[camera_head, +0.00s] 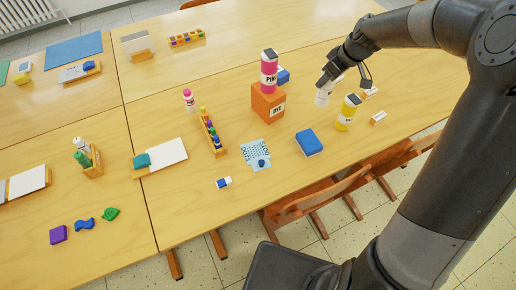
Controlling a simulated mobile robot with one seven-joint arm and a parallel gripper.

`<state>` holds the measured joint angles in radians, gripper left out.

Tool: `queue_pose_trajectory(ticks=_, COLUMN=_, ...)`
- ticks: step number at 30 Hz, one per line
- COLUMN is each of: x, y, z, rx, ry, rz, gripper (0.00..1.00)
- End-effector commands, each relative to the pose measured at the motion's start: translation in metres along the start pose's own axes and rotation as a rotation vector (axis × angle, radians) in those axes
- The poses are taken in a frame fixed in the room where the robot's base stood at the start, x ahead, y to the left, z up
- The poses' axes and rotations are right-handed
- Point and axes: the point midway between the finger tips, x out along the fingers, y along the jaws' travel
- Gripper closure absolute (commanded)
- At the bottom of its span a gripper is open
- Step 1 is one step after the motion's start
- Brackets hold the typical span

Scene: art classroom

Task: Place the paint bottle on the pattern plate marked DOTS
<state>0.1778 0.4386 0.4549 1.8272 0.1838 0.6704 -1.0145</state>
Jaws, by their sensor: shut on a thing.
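My gripper (342,82) is at the right part of the table, shut on a white bottle (323,97). The fingers hide part of the bottle, and I cannot tell whether its base touches the table. A light-blue patterned plate (256,149) lies left of and nearer than my gripper, with a small dark-blue piece (262,163) on its near part. A pink bottle (268,72) stands on an orange box (267,104). A yellow bottle (348,113) stands just right of the white one.
A blue box (309,143) lies between the plate and the yellow bottle. A wooden rack (213,137) of small colored bottles stands left of the plate. A small blue-and-white block (223,183) lies near the front edge. Chairs (318,198) stand along that edge.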

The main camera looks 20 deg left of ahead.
Motion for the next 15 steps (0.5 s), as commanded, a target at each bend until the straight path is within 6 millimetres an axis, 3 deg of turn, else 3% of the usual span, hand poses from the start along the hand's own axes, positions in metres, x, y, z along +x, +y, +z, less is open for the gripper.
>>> queue_pose_trajectory(ticks=9, x=-0.013, y=-0.102, z=0.017, rx=-0.512, ry=-0.001, rz=-0.213, gripper=0.87)
queue_pose_trajectory(ticks=15, x=-0.020, y=-0.158, z=0.032, rx=-0.805, ry=-0.002, rz=-0.333, gripper=0.87)
